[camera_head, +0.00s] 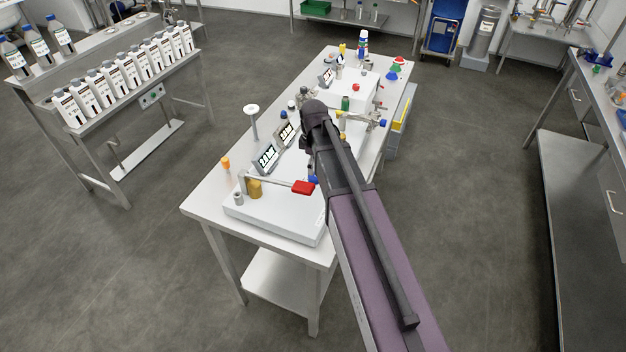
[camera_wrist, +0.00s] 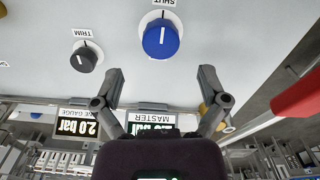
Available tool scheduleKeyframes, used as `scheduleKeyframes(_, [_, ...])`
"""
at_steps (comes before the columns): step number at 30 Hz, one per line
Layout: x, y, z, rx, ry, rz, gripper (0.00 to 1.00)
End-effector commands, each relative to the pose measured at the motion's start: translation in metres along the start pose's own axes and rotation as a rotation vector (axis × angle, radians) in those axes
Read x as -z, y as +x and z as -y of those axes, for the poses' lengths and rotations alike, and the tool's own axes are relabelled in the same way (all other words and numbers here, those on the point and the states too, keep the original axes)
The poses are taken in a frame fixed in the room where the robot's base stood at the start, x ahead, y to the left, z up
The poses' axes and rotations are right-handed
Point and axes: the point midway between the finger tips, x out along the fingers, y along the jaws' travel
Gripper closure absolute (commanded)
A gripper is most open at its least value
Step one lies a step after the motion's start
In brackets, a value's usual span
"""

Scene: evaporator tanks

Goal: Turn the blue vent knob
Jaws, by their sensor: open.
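A round blue knob (camera_wrist: 161,38) sits on a white panel in the wrist view. Its white pointer line runs up the picture toward a label that reads SHUT, seen upside down. No "vent" label is readable. My gripper (camera_wrist: 160,75) is open and empty. Its two fingers are spread below the knob in the picture, one toward each side, with the knob lying between and beyond their tips; no contact shows. In the head view a small blue spot (camera_head: 313,179) shows beside my arm, perhaps this knob. My fingers are hidden behind my arm there.
A black TRIM knob (camera_wrist: 84,57) is left of the blue knob. Gauge displays, one marked MASTER (camera_wrist: 150,121), stand behind the gripper. A red lever handle (camera_head: 303,187) and a yellow part (camera_head: 255,188) are close by on the white unit (camera_head: 275,214). Open floor surrounds the table.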

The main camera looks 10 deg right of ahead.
Motion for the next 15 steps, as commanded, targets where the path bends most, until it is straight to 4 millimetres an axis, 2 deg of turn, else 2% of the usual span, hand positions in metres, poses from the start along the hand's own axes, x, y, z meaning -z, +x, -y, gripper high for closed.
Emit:
scheduleKeyframes(1, [0.000,0.008,0.000,0.000,0.000,0.000,0.07])
scheduleKeyframes(15, [0.000,0.042,0.000,0.000,0.000,0.000,0.07])
